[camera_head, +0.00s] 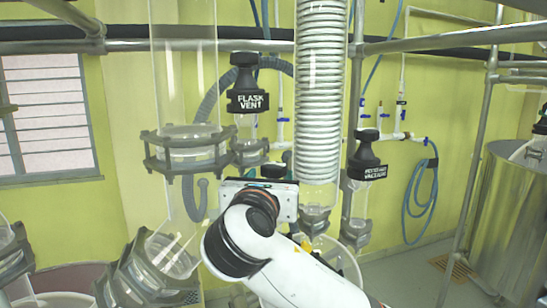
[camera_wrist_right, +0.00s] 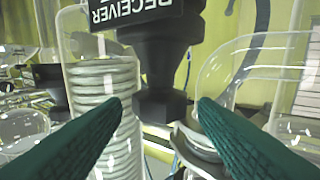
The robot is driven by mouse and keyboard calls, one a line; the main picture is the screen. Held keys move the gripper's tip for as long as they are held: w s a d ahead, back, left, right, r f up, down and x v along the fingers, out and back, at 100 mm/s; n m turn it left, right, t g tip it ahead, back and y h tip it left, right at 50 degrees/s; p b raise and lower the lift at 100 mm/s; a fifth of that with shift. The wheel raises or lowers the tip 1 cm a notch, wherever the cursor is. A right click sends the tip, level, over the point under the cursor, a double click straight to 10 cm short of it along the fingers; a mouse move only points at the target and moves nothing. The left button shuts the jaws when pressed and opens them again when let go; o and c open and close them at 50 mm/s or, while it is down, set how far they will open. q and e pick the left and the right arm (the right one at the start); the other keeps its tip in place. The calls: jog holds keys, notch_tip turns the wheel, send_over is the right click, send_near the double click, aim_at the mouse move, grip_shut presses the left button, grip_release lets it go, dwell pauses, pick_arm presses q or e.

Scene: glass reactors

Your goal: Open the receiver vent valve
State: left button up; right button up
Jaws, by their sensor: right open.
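My left gripper is not in view.
The coiled glass condenser (camera_head: 320,100) stands close to the right of my gripper. The black "FLASK VENT" valve (camera_head: 248,88) is above left. Another black labelled valve (camera_head: 367,158) is to the right. Glass tubes with metal clamps (camera_head: 187,150) stand left; a metal rail (camera_head: 440,38) crosses above.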

aim_at(282, 174)
jog(key=w, duration=0.1)
jog(key=w+p, duration=0.1)
jog(key=w, duration=0.2)
jog(key=shift+w+d+p, duration=0.4)
jog(key=shift+f, duration=0.1)
jog(key=shift+c, duration=0.2)
jog(key=c, duration=0.7)
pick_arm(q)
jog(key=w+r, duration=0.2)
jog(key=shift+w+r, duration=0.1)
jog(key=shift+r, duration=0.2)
pick_arm(e)
jog(key=shift+o, duration=0.2)
jog(key=shift+y, duration=0.5)
jog(key=n+y, duration=0.2)
jog(key=y, duration=0.2)
jog(key=n+y, duration=0.3)
jog(key=shift+g+y, duration=0.3)
jog(key=shift+y, duration=0.1)
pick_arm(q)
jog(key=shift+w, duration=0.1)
pick_arm(e)
jog(key=shift+a+n+g+y, duration=0.1)
jog(key=shift+n+g+y, duration=1.4)
jog(key=shift+n+y, duration=0.95)
jog(key=shift+m+y, duration=0.25)
